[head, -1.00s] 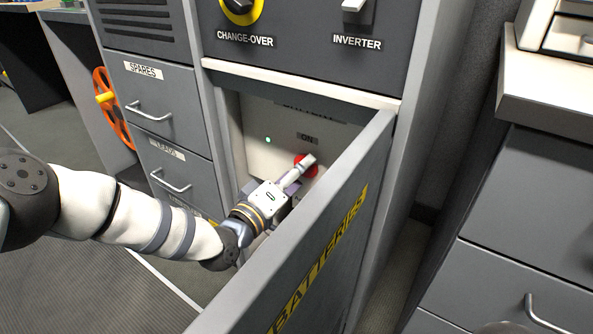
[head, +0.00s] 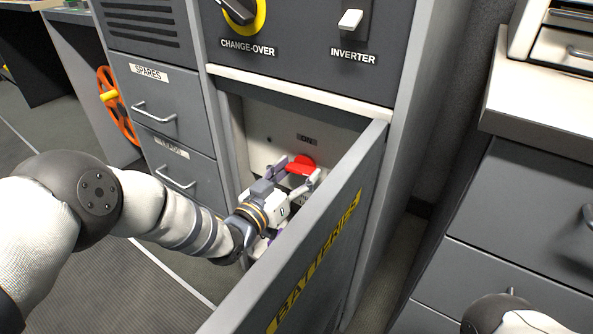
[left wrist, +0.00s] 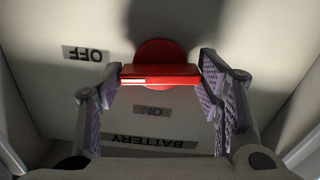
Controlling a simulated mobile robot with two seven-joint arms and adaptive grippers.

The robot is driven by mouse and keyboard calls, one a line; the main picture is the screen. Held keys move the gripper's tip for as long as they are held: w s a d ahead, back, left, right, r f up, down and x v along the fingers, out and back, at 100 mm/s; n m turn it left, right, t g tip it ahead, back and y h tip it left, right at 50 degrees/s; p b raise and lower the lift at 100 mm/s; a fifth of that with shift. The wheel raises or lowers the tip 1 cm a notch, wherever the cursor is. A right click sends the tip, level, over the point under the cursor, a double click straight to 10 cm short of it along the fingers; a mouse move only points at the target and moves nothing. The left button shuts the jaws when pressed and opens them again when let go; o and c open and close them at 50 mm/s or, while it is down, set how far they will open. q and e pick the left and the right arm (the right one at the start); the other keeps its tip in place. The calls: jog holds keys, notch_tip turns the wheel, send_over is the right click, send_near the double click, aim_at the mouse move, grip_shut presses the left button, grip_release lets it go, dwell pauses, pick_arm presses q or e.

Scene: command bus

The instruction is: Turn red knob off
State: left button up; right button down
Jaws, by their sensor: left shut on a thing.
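The red knob (head: 302,164) is on the pale panel inside the open battery compartment. In the left wrist view the knob (left wrist: 160,52) has a bar handle lying crosswise, its white-marked end toward the OFF label (left wrist: 86,54). The ON label (left wrist: 151,111) is on another side of the knob. My left gripper (head: 299,176) reaches in past the door, and its fingers are closed on the two ends of the bar. It also shows in the left wrist view (left wrist: 160,72). My right gripper is not in view.
The open BATTERIES door (head: 320,235) stands close along the right of my left gripper. Drawers (head: 165,120) are to the left. The change-over switch (head: 243,12) and inverter switch (head: 350,19) are above. A grey cabinet (head: 520,220) is at the right.

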pick_arm(q)
jog(key=shift+r+m, duration=0.1)
jog(key=shift+m, duration=0.9)
jog(key=o, duration=1.2)
jog(key=shift+c, duration=0.2)
jog(key=v, duration=1.2)
